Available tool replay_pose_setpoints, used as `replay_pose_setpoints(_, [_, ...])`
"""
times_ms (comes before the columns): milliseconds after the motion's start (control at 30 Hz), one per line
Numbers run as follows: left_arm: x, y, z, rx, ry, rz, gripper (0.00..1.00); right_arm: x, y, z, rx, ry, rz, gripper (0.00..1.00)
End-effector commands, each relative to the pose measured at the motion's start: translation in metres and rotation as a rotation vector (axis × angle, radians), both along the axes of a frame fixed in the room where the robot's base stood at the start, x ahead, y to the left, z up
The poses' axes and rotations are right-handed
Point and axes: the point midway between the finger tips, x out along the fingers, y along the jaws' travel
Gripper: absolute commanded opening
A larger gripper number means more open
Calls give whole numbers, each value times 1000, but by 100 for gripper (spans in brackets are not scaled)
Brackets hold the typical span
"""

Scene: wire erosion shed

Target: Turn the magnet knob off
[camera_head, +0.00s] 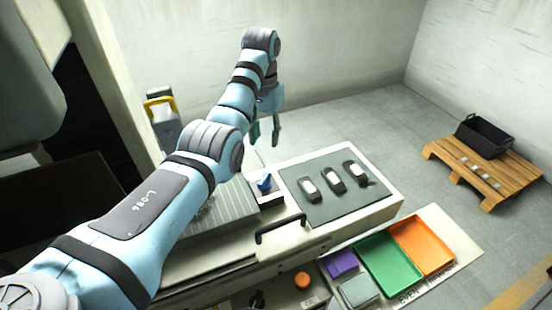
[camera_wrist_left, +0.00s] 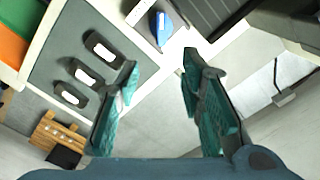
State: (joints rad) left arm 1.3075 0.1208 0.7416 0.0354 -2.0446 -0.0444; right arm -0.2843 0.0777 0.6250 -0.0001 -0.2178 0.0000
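A small blue part (camera_head: 264,181), which looks like the magnet knob, sits in a pale recess at the right end of the grey ribbed plate (camera_head: 222,212). It also shows in the left wrist view (camera_wrist_left: 163,28), near the top, beyond the fingertips. I cannot read its on or off setting. My left gripper (camera_head: 264,136) is above and behind the blue part in the head view, apart from it. In the left wrist view its two teal fingers (camera_wrist_left: 160,62) are spread with nothing between them. My right gripper is in neither view.
A dark mat (camera_head: 316,207) with several dark, white-labelled pieces lies right of the blue part. A black handle (camera_head: 281,228) and an orange button (camera_head: 302,280) are in front. Purple, green (camera_head: 389,262) and orange trays stand lower right. A pallet (camera_head: 490,172) with a black crate (camera_head: 484,136) is farther right.

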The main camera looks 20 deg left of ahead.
Motion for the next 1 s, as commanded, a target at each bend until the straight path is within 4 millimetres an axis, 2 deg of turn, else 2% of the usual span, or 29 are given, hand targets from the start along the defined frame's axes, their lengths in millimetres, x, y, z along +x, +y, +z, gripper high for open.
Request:
replay_pose_setpoints(167, [2,-1,-35,0,8,-2,35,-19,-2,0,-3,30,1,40])
replay_pose_setpoints(300, [2,-1,-78,-2,11,-1,35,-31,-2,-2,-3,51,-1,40])
replay_pose_setpoints(400, [1,0,-107,-2,12,1,35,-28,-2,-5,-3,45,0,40])
replay_pose_setpoints(533, [2,0,-135,-1,9,1,35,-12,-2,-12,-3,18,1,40])
replay_pose_setpoints(700, [2,1,-147,0,7,1,35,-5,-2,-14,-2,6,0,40])
replay_pose_setpoints(900, [2,1,-146,0,6,1,35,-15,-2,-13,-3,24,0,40])
replay_pose_setpoints(1000, [2,1,-146,0,6,1,19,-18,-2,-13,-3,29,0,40])
